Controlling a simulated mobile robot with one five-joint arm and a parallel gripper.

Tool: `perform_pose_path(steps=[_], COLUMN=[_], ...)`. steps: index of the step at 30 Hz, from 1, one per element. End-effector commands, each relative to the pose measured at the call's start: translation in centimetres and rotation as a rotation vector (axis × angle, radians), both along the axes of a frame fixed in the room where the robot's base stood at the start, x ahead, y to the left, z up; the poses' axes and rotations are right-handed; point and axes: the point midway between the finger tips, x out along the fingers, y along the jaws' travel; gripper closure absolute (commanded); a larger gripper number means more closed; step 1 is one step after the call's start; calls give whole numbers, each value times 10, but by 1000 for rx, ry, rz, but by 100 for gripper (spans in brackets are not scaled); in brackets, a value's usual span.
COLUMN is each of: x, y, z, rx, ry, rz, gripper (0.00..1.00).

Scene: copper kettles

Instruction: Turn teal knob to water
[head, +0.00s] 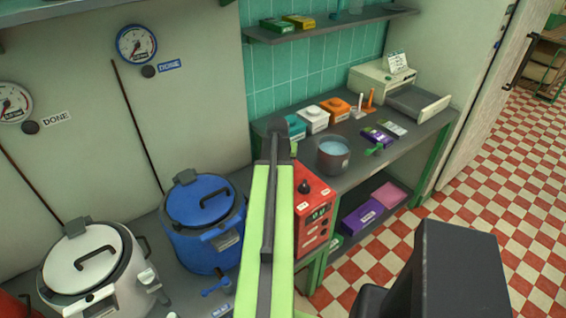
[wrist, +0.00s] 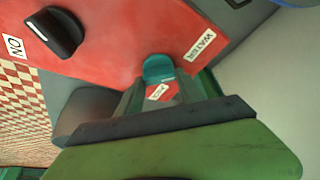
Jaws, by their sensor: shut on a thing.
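The teal knob (wrist: 158,68) sits on the red face of a box (wrist: 120,45) in the wrist view. My gripper (wrist: 161,84) is shut on the teal knob, with a dark finger on either side of it. A white label reading WATER (wrist: 203,44) is to the right of the knob. A second small label (wrist: 158,92) shows between the fingers, too small to read surely. I cannot tell which label the knob points to. In the head view the red box (head: 314,208) stands behind my green arm, which hides the knob and the fingertips.
A black knob (wrist: 55,32) is on the same red face, beside a NO label (wrist: 14,46). A blue kettle (head: 203,222) and a white kettle (head: 93,268) stand left of my arm. A pot of water (head: 333,155) stands on the counter behind the red box. Checkered floor (head: 500,215) is open at right.

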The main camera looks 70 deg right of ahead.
Motion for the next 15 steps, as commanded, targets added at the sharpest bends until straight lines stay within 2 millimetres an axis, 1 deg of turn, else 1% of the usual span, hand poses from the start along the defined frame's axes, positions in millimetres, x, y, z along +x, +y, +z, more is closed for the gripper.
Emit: perform_pose_path(steps=[1,15], x=[-3,-4], y=[2,1], z=[-1,-1], rx=[7,6], ry=[7,8], rz=[10,46], gripper=[97,97])
